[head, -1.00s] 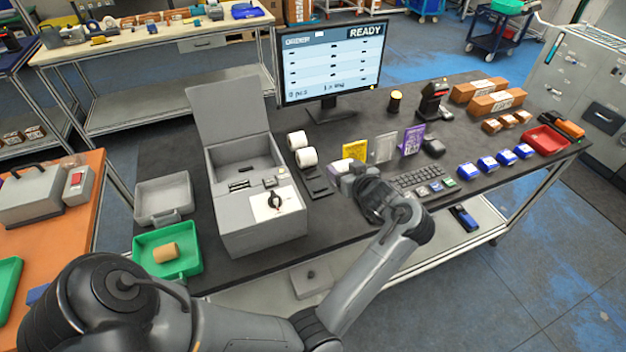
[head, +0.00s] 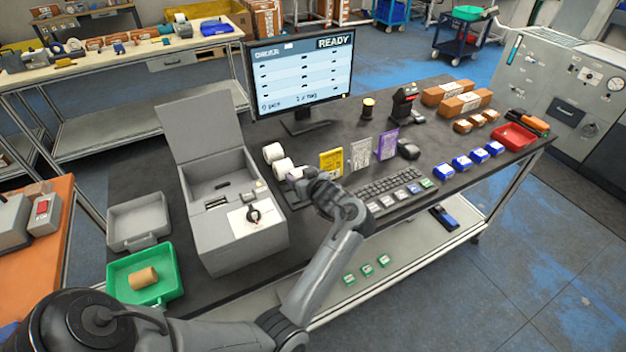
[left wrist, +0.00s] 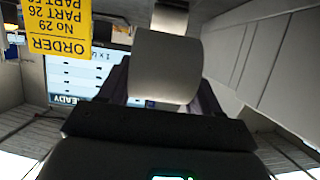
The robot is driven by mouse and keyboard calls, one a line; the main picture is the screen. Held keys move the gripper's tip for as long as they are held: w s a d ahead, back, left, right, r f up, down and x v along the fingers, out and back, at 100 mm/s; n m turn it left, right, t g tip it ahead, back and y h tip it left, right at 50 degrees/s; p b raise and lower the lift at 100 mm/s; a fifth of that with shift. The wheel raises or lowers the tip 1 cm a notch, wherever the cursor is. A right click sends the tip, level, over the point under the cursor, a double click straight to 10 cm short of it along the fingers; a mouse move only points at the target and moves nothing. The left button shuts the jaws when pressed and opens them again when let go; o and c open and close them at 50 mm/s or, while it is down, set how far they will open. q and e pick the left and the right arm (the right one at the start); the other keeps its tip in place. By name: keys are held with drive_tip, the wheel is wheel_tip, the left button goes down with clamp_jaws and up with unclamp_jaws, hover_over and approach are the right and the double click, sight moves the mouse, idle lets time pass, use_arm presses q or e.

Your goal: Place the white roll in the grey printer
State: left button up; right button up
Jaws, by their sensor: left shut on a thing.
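The grey printer (head: 240,240) stands on the dark table left of the rolls, its lid (head: 197,122) open and its bay empty of any roll. My right gripper is out of view.
A monitor (head: 300,75) stands behind the rolls. A yellow card (head: 331,163), a grey card, a purple card and a keyboard (head: 378,188) are to the right. A green tray (head: 170,286) with a brown roll (head: 144,278) and a grey tray (head: 138,219) stand left of the printer.

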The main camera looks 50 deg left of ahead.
use_arm(q)
drive_tip(key=a, duration=0.1)
drive_tip(key=a+f, duration=0.2)
drive_tip(key=shift+s+a, duration=0.15)
drive_tip(key=shift+s, duration=0.1)
wheel_tip(320, 180, down, 2)
drive_tip(key=shift+f, duration=0.8)
drive_tip(key=shift+f, duration=0.25)
drive_tip(key=o, duration=1.1)
drive_tip(key=shift+f+b, duration=0.1)
drive_tip(key=shift+b, duration=0.65)
drive_tip(key=p+v, duration=0.2)
drive_tip(key=v, duration=0.9)
drive_tip(key=shift+w+f, duration=0.1)
